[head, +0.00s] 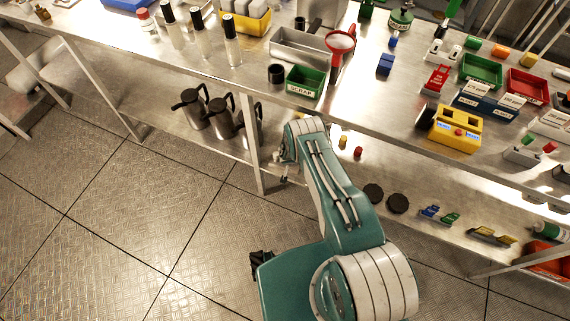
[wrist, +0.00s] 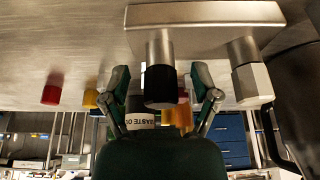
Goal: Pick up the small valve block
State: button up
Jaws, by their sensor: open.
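In the wrist view a steel block that looks like the small valve block (wrist: 205,14) fills the top of the picture. Two round stems stick out of it, one with a black cap (wrist: 160,86) and one with a pale hexagonal cap (wrist: 252,84). My gripper (wrist: 160,78) is open, with one finger on each side of the black-capped stem and nothing held. Whether the fingers touch it I cannot tell. In the head view my arm reaches to the lower shelf, and I cannot make out the block there.
A red cap (wrist: 51,94) and a yellow cap (wrist: 91,98) sit left of the fingers. A labelled container (wrist: 140,120) shows behind the gripper. Dark jugs (head: 222,117) stand on the lower shelf left of my arm. A bench leg (head: 256,158) is close to the arm.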

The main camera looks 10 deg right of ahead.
jog(key=shift+x, duration=1)
jog(key=shift+r, duration=0.1)
grip_shut()
jog(key=shift+w, duration=0.15)
jog(key=shift+r, duration=0.15)
